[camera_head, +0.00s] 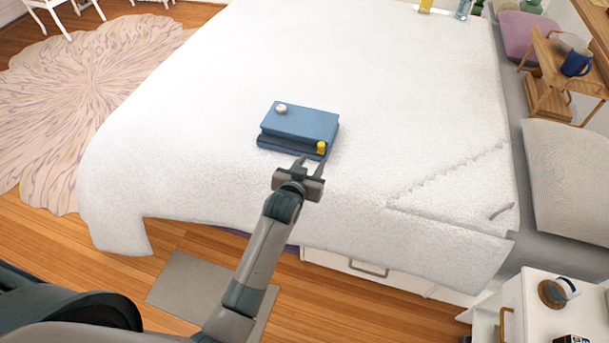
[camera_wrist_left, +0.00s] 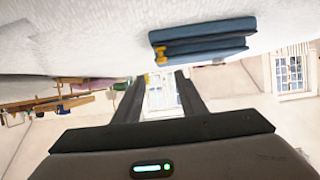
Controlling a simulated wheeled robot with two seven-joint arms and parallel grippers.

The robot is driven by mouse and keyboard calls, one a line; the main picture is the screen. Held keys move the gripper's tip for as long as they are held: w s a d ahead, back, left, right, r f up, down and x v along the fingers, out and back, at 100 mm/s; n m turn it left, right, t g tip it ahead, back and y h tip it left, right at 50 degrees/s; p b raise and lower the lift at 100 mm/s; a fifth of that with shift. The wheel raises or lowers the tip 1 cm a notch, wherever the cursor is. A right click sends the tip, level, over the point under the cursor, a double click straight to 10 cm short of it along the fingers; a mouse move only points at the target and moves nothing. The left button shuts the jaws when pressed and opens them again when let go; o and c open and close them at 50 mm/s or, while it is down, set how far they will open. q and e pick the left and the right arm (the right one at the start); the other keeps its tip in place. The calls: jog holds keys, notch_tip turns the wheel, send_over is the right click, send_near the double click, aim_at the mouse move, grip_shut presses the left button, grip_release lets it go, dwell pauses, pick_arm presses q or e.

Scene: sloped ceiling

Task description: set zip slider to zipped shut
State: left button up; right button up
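A blue pouch (camera_head: 303,122) lies on the white bed, with a dark gap along its near side. The pouch also shows at the top of the left wrist view (camera_wrist_left: 205,36). The yellow zip slider (camera_head: 321,147) sits at the right end of that near side; in the left wrist view the slider (camera_wrist_left: 160,55) is at the pouch's left end. My left gripper (camera_head: 311,160) is open and empty, its fingertips just on the near side of the slider, apparently not touching it. My right gripper is not in view.
A small round white object (camera_head: 281,108) lies on the pouch's far left corner. The bed's white cover (camera_head: 380,80) is clear around the pouch. A white bedside cabinet (camera_head: 550,318) with a cup stands at lower right, and a wooden tray table (camera_head: 560,70) at upper right.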

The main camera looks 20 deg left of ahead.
pick_arm(q)
jog(key=v, duration=0.6)
jog(key=shift+s+b, duration=0.3)
jog(key=shift+b, duration=0.05)
jog(key=s+f+m+g, duration=0.1)
jog(key=s+f+g, duration=0.1)
jog(key=s+f, duration=0.65)
jog(key=s+f+g, duration=0.2)
jog(key=s+f, duration=0.1)
jog(key=f, duration=1.1)
jog(key=s+f+m+g, duration=0.15)
jog(key=s+f, duration=0.35)
jog(key=f, duration=0.7)
jog(key=s+a+f+g, duration=0.2)
jog(key=s+f, duration=0.4)
jog(key=s, duration=0.6)
jog(key=s+a+f+g, duration=0.2)
jog(key=s+a+f, duration=0.2)
jog(key=s, duration=0.9)
jog(key=s+a+f+g+b, duration=0.1)
jog(key=s+a+f+g, duration=0.2)
jog(key=s+f, duration=0.6)
jog(key=s, duration=0.3)
jog(key=shift+s, duration=0.35)
jog(key=shift+n, duration=0.25)
